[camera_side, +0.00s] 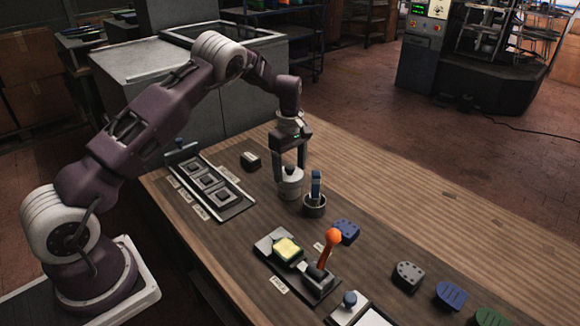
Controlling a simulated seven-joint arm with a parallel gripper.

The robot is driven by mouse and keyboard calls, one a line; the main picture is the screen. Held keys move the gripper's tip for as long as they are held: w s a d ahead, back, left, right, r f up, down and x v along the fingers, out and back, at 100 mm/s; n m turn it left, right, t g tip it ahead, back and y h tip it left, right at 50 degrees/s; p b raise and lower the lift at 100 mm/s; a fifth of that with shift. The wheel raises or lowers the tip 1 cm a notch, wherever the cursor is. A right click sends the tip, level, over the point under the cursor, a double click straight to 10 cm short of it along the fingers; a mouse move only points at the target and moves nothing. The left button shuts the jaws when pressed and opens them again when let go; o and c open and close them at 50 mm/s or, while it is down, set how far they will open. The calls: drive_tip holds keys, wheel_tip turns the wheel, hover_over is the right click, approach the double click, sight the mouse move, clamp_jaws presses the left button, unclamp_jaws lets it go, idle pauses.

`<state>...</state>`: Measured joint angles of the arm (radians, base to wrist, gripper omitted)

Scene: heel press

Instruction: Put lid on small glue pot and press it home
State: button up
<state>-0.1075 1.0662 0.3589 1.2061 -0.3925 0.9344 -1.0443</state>
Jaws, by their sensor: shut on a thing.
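A switch panel (211,189) lies left. An orange-knobbed lever press (322,282) and a blue heel piece (347,231) are in front. Bare table lies behind right.

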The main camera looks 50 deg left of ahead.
sight(290, 166)
drive_tip(key=shift+f, duration=0.75)
idle(1.2)
drive_tip(key=o, duration=1.1)
drive_tip(key=shift+c, duration=0.2)
drive_tip(key=shift+o, duration=0.3)
drive_tip(key=shift+r, duration=0.1)
drive_tip(key=shift+r, duration=3.45)
